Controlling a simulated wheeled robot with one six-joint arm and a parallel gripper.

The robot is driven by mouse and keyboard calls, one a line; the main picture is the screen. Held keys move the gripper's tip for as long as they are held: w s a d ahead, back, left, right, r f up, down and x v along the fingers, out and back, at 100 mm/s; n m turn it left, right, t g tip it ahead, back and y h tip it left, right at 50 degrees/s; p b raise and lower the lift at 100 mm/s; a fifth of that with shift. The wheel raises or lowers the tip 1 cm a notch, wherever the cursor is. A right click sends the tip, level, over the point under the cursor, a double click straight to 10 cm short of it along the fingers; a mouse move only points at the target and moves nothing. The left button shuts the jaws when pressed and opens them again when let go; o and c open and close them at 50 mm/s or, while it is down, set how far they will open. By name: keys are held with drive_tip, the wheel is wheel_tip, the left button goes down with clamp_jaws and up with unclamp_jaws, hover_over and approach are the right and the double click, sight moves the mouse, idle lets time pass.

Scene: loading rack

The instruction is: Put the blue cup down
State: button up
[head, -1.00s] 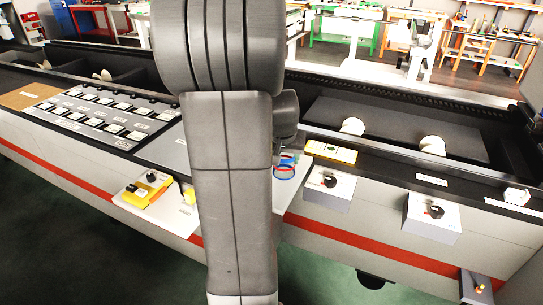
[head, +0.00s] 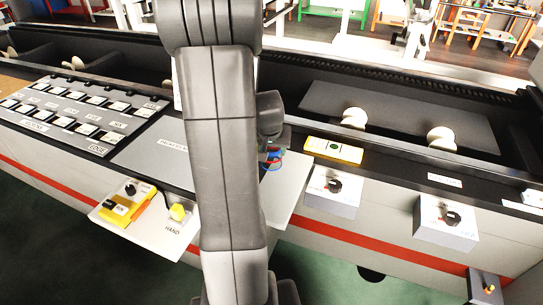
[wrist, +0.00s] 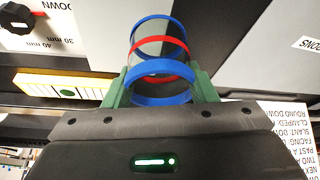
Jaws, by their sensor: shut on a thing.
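The blue cup (wrist: 160,67) is see-through, with blue bands and a red band around it. In the wrist view it sits between the green fingers of my gripper (wrist: 160,88), which is shut on it. In the head view only a small part of the cup (head: 273,155) shows beside my arm, over or near a light grey shelf (head: 284,189). My arm hides most of the gripper there. I cannot tell whether the cup touches a surface.
A yellow strip with a green spot (head: 333,150) lies right of the cup. Grey knob boxes (head: 332,195) stick out of the front. A panel of buttons (head: 80,112) lies farther left.

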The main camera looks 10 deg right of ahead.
sight(272, 157)
drive_tip(key=shift+f, duration=1.45)
drive_tip(key=shift+f, duration=0.15)
drive_tip(key=o, duration=1)
